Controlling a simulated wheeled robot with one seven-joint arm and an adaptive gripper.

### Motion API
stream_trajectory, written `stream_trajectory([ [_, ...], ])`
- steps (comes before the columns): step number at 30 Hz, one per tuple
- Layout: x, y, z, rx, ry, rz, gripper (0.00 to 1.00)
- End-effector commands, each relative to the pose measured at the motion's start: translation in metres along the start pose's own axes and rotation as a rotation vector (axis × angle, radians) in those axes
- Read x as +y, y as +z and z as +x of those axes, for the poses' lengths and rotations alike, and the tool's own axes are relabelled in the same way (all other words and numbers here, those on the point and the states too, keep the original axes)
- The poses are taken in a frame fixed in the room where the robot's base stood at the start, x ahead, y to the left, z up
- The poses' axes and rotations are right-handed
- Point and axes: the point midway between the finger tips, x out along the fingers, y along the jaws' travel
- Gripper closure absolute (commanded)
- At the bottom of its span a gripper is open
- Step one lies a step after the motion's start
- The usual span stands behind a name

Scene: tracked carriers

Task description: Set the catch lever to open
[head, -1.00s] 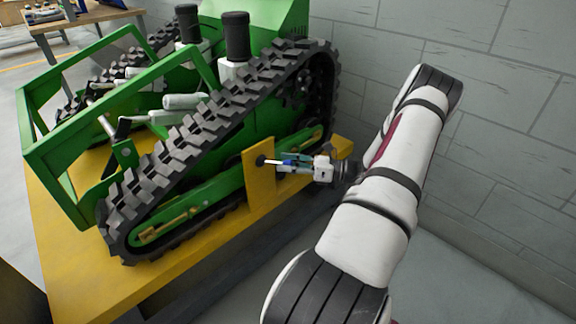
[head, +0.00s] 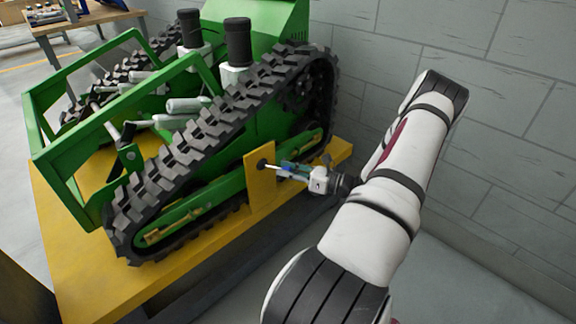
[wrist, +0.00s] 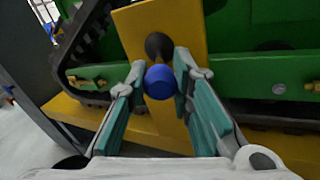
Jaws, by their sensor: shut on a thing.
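The catch lever is a pale rod with a blue knob (wrist: 160,82) on a dark round pivot, mounted on an upright yellow plate (head: 259,182) beside the green tracked carrier (head: 180,205). In the head view the rod (head: 283,171) points right and slightly down from the pivot. My gripper (head: 291,172) is at the lever's outer end. In the wrist view my gripper (wrist: 161,85) has its two fingers on either side of the blue knob, shut on it. The rod behind the knob is mostly hidden there.
The carrier stands on a yellow platform (head: 75,262). A grey block wall (head: 510,140) rises close behind my arm on the right. A workbench (head: 80,22) stands far off at upper left. The floor at lower right is clear.

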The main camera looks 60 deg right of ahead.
Motion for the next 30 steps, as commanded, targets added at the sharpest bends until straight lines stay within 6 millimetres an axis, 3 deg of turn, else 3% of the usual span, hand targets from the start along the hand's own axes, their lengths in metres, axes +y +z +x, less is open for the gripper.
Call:
stream_trajectory([
  [16,0.042,-0.01,0.012,-0.127,-0.484,0.013,1.0],
  [30,0.067,-0.017,0.036,-0.125,-0.463,0.005,1.0],
])
